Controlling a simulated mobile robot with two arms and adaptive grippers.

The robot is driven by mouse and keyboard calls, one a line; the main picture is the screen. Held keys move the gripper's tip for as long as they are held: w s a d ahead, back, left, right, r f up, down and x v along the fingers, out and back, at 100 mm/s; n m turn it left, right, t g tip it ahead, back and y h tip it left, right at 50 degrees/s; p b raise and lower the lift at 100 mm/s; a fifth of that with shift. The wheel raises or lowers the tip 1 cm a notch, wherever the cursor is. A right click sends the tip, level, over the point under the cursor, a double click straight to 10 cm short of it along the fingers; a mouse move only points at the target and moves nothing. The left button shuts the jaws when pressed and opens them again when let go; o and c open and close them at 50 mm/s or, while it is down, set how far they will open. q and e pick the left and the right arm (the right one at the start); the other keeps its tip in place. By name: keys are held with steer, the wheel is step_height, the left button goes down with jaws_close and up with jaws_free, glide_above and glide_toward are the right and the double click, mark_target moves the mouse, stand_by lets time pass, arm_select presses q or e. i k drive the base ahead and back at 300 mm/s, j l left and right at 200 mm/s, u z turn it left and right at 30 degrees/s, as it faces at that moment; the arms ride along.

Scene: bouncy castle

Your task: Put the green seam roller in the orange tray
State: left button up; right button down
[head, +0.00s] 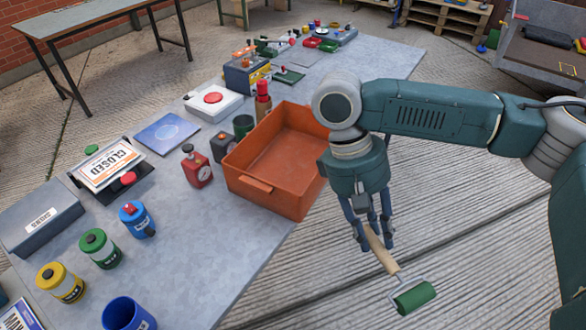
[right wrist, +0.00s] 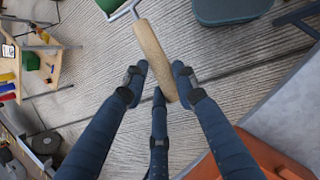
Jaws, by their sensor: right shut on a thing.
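The green seam roller (head: 414,297) has a wooden handle, a wire frame and a green cylinder. My right gripper (head: 372,240) is shut on its wooden handle and holds it in the air beyond the table's right edge, over the floor. In the right wrist view the handle (right wrist: 158,60) lies between the fingers (right wrist: 160,85), and part of the green cylinder shows at the top edge. The orange tray (head: 262,186) stands on the table just left of my right gripper and looks empty, though my arm hides part of its right side. My left gripper is not in view.
A CLOSED sign (head: 108,165) stands at the left. Open floor lies right of the table.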

mark_target(287, 174)
steer(key=l+u, duration=0.1)
steer(key=u, duration=1.15)
steer(key=k+l+u, duration=0.15)
steer(key=k+l, duration=0.15)
steer(key=k+l+u, duration=0.2)
steer(key=l, duration=0.3)
steer(key=k, duration=0.1)
